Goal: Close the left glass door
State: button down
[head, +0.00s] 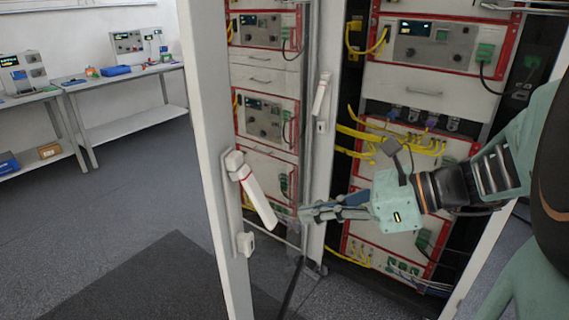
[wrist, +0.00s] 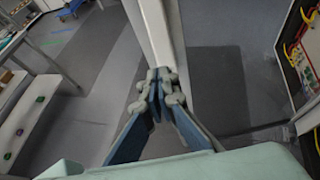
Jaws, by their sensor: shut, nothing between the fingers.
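The left glass door stands open in the head view. Its white frame (head: 212,150) rises in the left foreground, with a white handle with a red line (head: 258,195) tilted out from it. Red-edged units show in or through its glass. My gripper (head: 304,213) is shut and empty, just right of the handle's lower end. In the wrist view, the shut fingertips (wrist: 158,82) are at the lower visible end of a white upright frame (wrist: 152,30). I cannot tell whether they touch it.
The cabinet's red-edged units (head: 440,40) and yellow cables (head: 405,140) are behind my arm. A second white upright (head: 320,150) with a handle (head: 321,95) stands right of the door's glass. Benches (head: 130,125) are at the far left. The grey floor (head: 100,220) left of the door is clear.

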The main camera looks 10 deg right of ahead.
aim_at(271, 220)
jog(key=x, duration=0.6)
jog(key=shift+w+a, duration=0.1)
dwell(0.3)
